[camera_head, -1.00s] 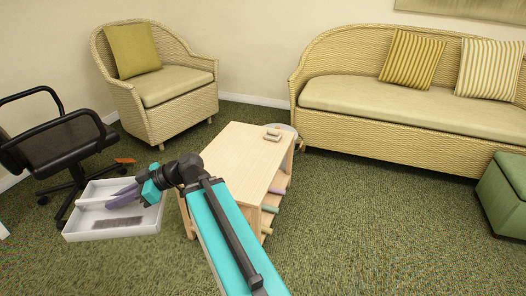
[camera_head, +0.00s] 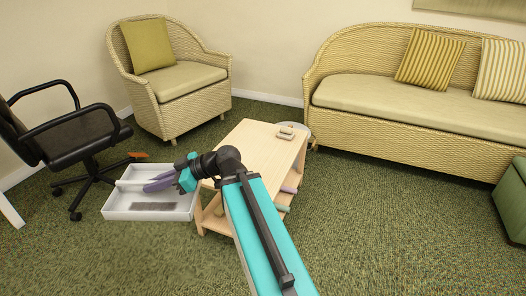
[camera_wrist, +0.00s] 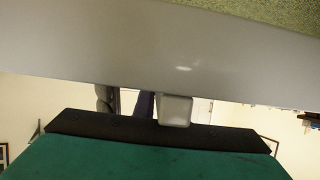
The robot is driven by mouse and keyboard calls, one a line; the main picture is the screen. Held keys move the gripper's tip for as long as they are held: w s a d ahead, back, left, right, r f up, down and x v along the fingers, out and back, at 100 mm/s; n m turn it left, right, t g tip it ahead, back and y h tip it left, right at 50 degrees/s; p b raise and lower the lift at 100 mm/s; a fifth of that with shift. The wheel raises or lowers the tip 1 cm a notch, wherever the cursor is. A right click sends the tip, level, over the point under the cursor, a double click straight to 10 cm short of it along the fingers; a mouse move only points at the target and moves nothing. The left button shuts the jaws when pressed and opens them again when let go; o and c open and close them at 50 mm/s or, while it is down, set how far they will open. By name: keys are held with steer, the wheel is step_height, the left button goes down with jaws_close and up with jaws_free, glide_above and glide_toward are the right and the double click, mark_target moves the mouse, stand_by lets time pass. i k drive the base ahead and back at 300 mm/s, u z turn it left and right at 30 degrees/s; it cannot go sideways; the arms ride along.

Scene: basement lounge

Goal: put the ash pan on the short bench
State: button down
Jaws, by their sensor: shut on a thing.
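The ash pan (camera_head: 120,212) is a wide, shallow, pale grey-white tray with a dark patch on its bottom, left of the middle in the head view. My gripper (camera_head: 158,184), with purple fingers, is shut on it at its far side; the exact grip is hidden. In the wrist view the pan's smooth grey side (camera_wrist: 160,45) fills the upper part, with a pale block (camera_wrist: 175,110) below it. A low pale wooden bench-like table (camera_head: 252,150) with a lower shelf stands just right of the pan; I take it as the short bench.
Two small items (camera_head: 286,131) lie at the bench top's far end; its near part is partly behind my arm. Coloured rolls (camera_head: 287,190) stick out from its shelf. A black office chair (camera_head: 75,135) stands close left. A wicker armchair (camera_head: 180,85) and sofa (camera_head: 420,110) stand behind.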

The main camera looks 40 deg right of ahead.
mark_target(255, 162)
steer(key=u, duration=0.35)
steer(key=i, duration=1)
steer(key=z, duration=0.3)
